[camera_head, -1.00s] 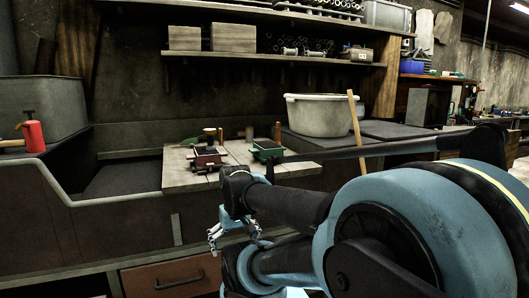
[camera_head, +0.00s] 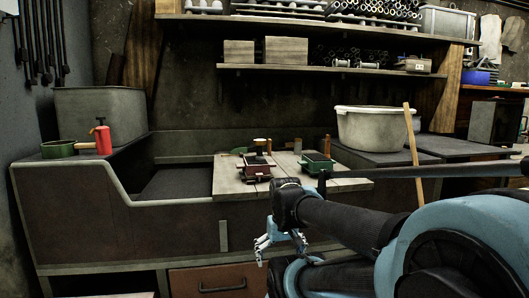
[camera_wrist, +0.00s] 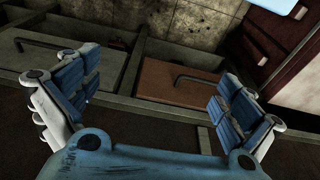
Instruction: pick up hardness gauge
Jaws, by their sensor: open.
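I cannot make out a hardness gauge for certain in either view. My gripper (camera_head: 287,250) is in front of the bench and below the board's top, apart from everything. In the wrist view my gripper (camera_wrist: 155,85) has its blue-padded fingers spread wide with nothing between them; drawer fronts show beyond.
A red canister (camera_head: 103,140) and a green ring (camera_head: 58,149) are on the left ledge by a grey bin (camera_head: 100,113). A pale tub (camera_head: 374,128) stands right of the board, with a wooden handle (camera_head: 412,155) upright before it. A brown drawer (camera_head: 220,281) is below the bench.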

